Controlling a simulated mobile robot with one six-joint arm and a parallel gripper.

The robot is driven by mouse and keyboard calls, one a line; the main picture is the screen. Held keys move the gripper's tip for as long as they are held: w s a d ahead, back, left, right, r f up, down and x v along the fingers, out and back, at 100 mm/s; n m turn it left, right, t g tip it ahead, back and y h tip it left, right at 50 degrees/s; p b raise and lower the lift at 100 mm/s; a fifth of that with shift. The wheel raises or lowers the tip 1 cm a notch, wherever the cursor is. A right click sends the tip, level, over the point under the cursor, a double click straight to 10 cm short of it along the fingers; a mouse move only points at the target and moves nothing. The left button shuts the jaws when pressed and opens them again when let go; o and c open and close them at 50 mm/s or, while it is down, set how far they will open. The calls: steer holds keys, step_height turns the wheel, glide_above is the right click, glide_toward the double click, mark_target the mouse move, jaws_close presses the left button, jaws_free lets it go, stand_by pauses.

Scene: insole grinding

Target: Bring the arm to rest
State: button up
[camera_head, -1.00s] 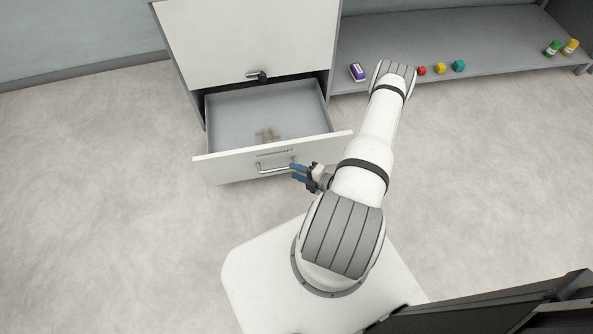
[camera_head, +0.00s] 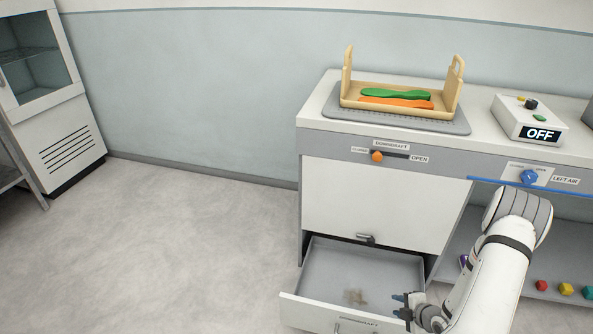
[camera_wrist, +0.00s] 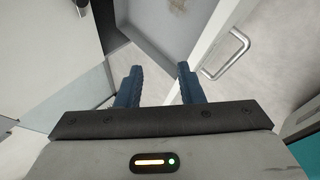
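My gripper (camera_head: 403,306) is in front of the open drawer (camera_head: 318,308), near the right part of its front panel. In the wrist view my gripper (camera_wrist: 159,70) has its two blue fingers apart, with nothing between them. The drawer's handle (camera_wrist: 228,54) shows to the right of the fingers, apart from them. A small brownish heap (camera_head: 355,296) lies on the drawer floor. My arm comes in from the lower right in the head view.
Above the drawer, the counter holds a tray (camera_head: 347,98) with green and orange insoles on a grey mat (camera_head: 454,127). A control box (camera_head: 530,122) reads OFF. Small colored blocks (camera_head: 566,289) lie on the low shelf at right. The floor at left is clear.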

step_height(320, 180, up, 35)
steer(key=w+a+m+g+h+p, duration=0.1)
steer(key=w+m+g+h+p, duration=0.15)
steer(key=m+h+p, duration=0.5)
steer(key=s+a+r+m+g+y+p, duration=0.1)
steer(key=s+a+r+m+p, duration=0.2)
steer(key=s+r, duration=0.4)
steer(key=s+a+r+m+g+y+p, duration=0.1)
steer(key=s+a+r+m+p, duration=0.2)
steer(key=r, duration=0.7)
steer(key=s+a+r+m+g+y+p, duration=0.1)
steer(key=s+a+r+m+p, duration=0.2)
steer(key=s+a+r+m, duration=0.3)
steer(key=s+a+r, duration=0.3)
steer(key=s+a, duration=0.1)
steer(key=s, duration=0.1)
steer(key=shift+a+y+p, duration=0.3)
steer(key=shift+y+p, duration=0.05)
steer(key=shift+p, duration=0.05)
steer(key=shift+m+g, duration=0.25)
